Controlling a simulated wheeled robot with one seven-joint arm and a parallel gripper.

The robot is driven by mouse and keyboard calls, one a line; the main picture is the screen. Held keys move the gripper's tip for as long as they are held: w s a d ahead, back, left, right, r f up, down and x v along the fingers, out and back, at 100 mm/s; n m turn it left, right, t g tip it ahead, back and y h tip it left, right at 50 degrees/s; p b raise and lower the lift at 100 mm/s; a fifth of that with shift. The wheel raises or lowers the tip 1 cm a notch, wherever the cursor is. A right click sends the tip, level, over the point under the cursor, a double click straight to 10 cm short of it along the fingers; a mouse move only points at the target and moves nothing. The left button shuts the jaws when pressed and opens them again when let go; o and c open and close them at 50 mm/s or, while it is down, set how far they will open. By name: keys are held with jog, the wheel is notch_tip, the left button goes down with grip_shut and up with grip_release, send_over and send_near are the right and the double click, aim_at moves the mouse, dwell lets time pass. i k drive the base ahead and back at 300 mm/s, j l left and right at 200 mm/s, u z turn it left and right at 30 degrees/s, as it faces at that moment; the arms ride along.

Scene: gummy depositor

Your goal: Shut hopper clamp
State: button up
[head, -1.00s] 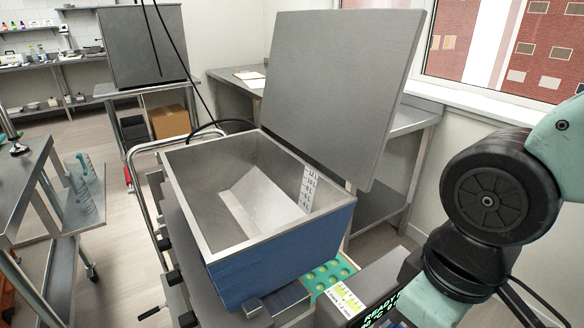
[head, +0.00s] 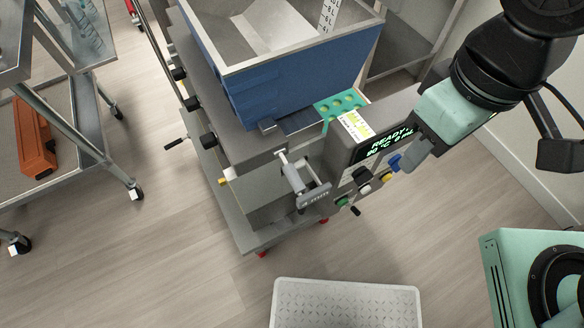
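The hopper (head: 290,85) is a blue-sided metal bin on the machine at the top middle of the head view. Below its front edge is what looks like the hopper clamp (head: 293,176), a pale metal lever mechanism. It hangs forward and down to a dark grey labelled end piece. I cannot tell for certain how its latch stands. My arm comes in from the top right and reaches down beside the machine's display.
The display (head: 388,143) reads READY, with coloured knobs below it. A green mould tray (head: 340,105) lies beside the hopper. A pale textured step or mat (head: 345,303) is on the floor in front. A wheeled trolley (head: 85,130) stands left, with clear floor between.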

aim_at(293, 177)
jog(key=i+l+u, duration=0.2)
jog(key=k+l+u, duration=0.15)
jog(key=l+u, duration=0.25)
jog(key=k+l+u, duration=0.15)
jog(key=u, duration=0.2)
jog(key=k+l+u, duration=0.2)
jog(key=u, duration=0.2)
